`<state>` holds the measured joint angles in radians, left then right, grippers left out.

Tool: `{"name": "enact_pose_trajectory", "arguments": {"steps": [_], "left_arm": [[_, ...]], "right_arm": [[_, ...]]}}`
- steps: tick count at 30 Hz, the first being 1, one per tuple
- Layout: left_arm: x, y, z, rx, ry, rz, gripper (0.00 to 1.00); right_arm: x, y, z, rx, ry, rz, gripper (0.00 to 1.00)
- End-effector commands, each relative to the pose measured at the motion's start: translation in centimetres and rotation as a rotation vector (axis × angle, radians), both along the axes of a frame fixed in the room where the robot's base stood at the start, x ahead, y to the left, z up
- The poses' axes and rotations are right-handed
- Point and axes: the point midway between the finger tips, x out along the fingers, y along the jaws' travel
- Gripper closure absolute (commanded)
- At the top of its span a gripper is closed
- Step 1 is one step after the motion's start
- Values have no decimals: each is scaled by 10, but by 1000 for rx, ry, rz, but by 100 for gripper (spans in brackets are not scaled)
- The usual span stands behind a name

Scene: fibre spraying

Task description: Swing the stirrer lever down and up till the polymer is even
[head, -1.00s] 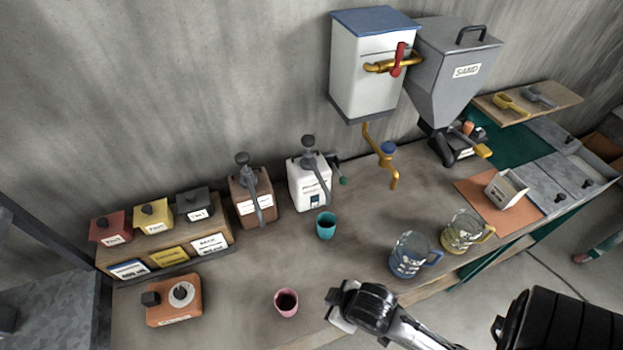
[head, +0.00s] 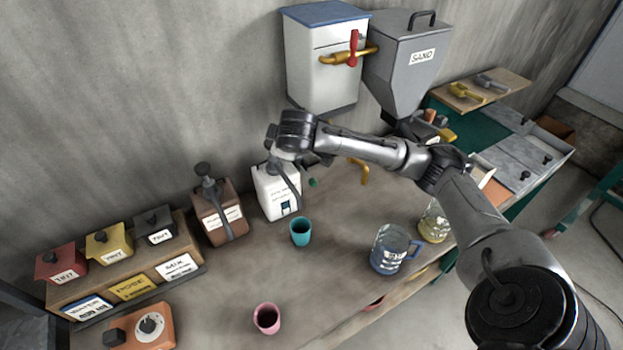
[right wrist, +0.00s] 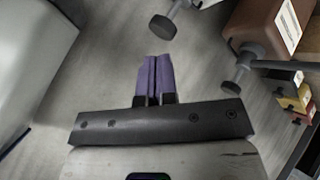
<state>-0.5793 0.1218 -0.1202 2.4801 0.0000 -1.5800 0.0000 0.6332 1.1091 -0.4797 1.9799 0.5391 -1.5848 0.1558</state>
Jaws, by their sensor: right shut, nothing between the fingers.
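The white polymer jug (head: 275,196) stands on the bench against the wall. My right gripper (right wrist: 152,80) has purple fingers, closed together and empty. In the head view the end of my right arm (head: 292,140) is above the jug and covers its top. In the right wrist view a dark pump knob (right wrist: 162,28) lies just beyond the fingertips. My left gripper is out of view.
A brown pump jug (head: 220,215) stands left of the white one. A teal cup (head: 300,232), pink cup (head: 267,318) and blue-handled jug (head: 390,250) stand in front. A white wall tank (head: 322,75) and sand hopper (head: 405,70) hang behind my arm.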

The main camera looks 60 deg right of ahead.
Motion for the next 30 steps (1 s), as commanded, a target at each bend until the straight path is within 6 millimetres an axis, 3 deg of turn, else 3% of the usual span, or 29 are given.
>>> {"name": "enact_pose_trajectory", "arguments": {"steps": [1, 3, 6, 12, 20, 30], "left_arm": [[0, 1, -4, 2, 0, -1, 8], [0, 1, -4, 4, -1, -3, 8], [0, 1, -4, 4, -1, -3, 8], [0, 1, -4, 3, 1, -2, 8], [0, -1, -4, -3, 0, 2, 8], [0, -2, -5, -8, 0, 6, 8]], "right_arm": [[-6, -35, -3, 56, 46, -105, 100], [-15, -61, -15, 171, 102, -227, 100], [-28, -78, -33, 343, 157, -397, 100], [-39, -74, -51, 585, 182, -646, 100], [-38, -73, -63, 637, 161, -732, 100], [-26, -82, -121, 638, 161, -731, 100]]}}
